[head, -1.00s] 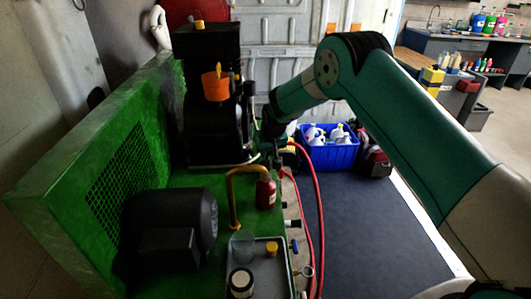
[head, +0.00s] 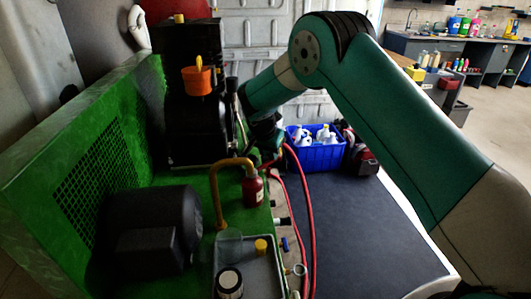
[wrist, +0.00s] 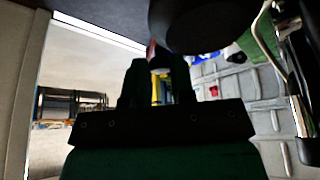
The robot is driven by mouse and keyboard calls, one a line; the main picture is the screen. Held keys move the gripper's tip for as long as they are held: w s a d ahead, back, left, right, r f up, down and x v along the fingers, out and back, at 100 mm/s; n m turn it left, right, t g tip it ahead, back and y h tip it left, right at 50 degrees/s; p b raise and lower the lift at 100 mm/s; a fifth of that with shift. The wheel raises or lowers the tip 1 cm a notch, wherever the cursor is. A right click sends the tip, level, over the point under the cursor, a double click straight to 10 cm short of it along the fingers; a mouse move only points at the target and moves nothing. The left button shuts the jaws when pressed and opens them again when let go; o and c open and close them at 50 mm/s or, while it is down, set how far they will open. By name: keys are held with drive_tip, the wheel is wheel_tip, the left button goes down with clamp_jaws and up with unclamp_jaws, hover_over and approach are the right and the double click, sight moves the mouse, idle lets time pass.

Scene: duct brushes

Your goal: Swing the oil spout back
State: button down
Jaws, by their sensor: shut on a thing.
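The brass oil spout (head: 217,190) stands on the green machine bed in the head view. It rises, bends over and reaches right, to just above a dark red bottle (head: 253,190). My gripper (head: 266,139) is beyond and slightly right of the spout's end, low beside the machine's right edge. Its fingertips are hard to make out there. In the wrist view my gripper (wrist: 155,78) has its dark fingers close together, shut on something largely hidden. Red and yellow bits show between them, but I cannot tell what is held.
A black motor (head: 150,230) and a grey tray (head: 265,285) with a jar stand in front. A black engine block with an orange cup (head: 197,79) stands behind. Red hoses (head: 309,220) hang along the right edge.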

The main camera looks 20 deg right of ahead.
drive_tip(key=shift+s+m+g+h+b, duration=0.3)
drive_tip(key=shift+s+m+g+b, duration=0.45)
drive_tip(key=shift+m, duration=0.75)
drive_tip(key=shift+s+m+g+h+b, duration=0.4)
drive_tip(key=shift+s+m, duration=0.6)
drive_tip(key=shift+m, duration=0.5)
drive_tip(key=c, duration=1)
unclamp_jaws()
drive_tip(key=p+v, duration=0.1)
drive_tip(key=v, duration=1)
drive_tip(key=p+v, duration=0.1)
drive_tip(key=v, duration=0.5)
drive_tip(key=shift+s+d+r+p, duration=0.15)
drive_tip(key=shift+s+r+p, duration=0.15)
drive_tip(key=shift+r, duration=0.05)
